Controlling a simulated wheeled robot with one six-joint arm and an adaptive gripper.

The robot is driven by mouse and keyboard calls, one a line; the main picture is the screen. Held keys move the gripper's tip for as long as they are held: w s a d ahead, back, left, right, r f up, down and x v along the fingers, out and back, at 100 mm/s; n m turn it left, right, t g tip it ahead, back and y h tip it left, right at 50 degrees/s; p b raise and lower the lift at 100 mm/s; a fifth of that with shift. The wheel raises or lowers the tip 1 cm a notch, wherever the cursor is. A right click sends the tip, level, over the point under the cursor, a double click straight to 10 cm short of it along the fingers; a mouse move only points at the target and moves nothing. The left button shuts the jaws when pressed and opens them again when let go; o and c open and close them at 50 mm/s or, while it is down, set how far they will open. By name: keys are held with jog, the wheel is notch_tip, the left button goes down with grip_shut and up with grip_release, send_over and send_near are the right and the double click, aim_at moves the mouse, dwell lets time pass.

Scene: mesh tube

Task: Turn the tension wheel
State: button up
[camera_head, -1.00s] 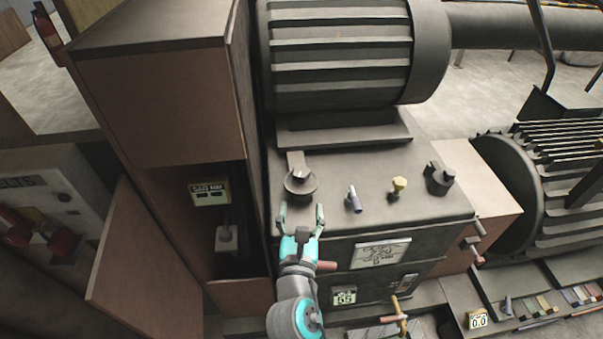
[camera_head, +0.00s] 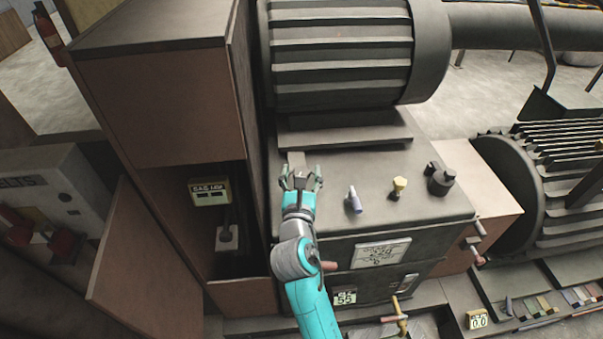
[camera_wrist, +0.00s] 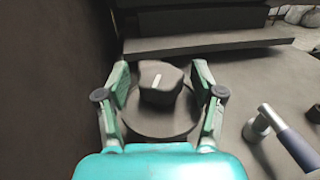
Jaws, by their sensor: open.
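A dark round wheel (camera_wrist: 158,122) with a raised block-shaped grip and a white mark sits on the machine's top, at its left side. In the head view only its upper part (camera_head: 297,158) shows; the gripper hides the rest. My gripper (camera_head: 301,174) is open above it. In the wrist view the fingers of my gripper (camera_wrist: 160,76) stand on both sides of the wheel's raised grip, with gaps visible. I cannot tell how far down they reach. No label on the wheel is readable.
A ribbed motor (camera_head: 340,55) stands behind. A tall brown cabinet (camera_head: 155,110) closes off the left. A white plate (camera_head: 380,253) is on the front.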

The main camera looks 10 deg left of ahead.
jog(key=c, duration=1.2)
jog(key=shift+o, duration=0.2)
jog(key=shift+h, duration=0.3)
jog(key=shift+a+m+h, duration=0.15)
jog(key=shift+m+h, duration=0.85)
jog(key=shift+h, duration=0.2)
jog(key=shift+m+g+h, duration=0.4)
jog(key=shift+m+h, duration=0.9)
jog(key=shift+h, duration=0.7)
jog(key=o, duration=1.2)
jog(key=shift+c, duration=0.2)
